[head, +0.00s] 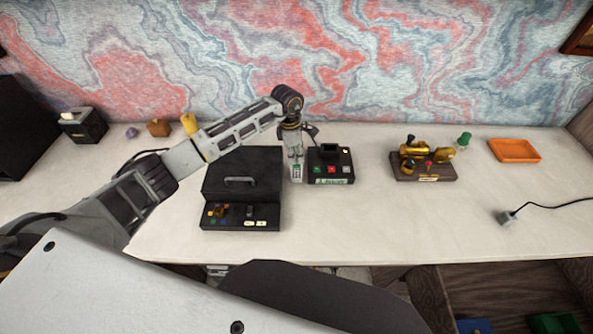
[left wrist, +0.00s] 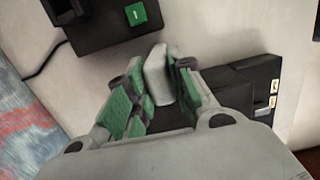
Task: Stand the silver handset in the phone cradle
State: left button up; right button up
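The silver handset (head: 297,172) is upright, its keypad side facing me, just left of the phone cradle. My left gripper (head: 294,146) is above it, with its fingers closed around its upper part. In the left wrist view the handset (left wrist: 158,74) shows as a pale block between the green finger pads of the left gripper (left wrist: 155,92). The phone cradle (head: 316,167) is a black base with coloured buttons and a raised dark holder on top. Its corner and green button also show in the left wrist view (left wrist: 112,30). My right gripper is not in view.
A black box with a handle and front controls (head: 240,180) stands close left of the handset. A wooden stand with brass parts (head: 405,173), a green piece (head: 464,139) and an orange tray (head: 515,151) are to the right. The front right desk is mostly clear.

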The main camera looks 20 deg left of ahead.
pick_arm(q)
grip_shut()
jog(key=shift+r, duration=0.15)
jog(key=shift+r, duration=0.55)
notch_tip(320, 180, up, 7)
jog(key=shift+f+b, duration=0.1)
jog(key=shift+b, duration=0.7)
jog(key=shift+r, duration=0.95)
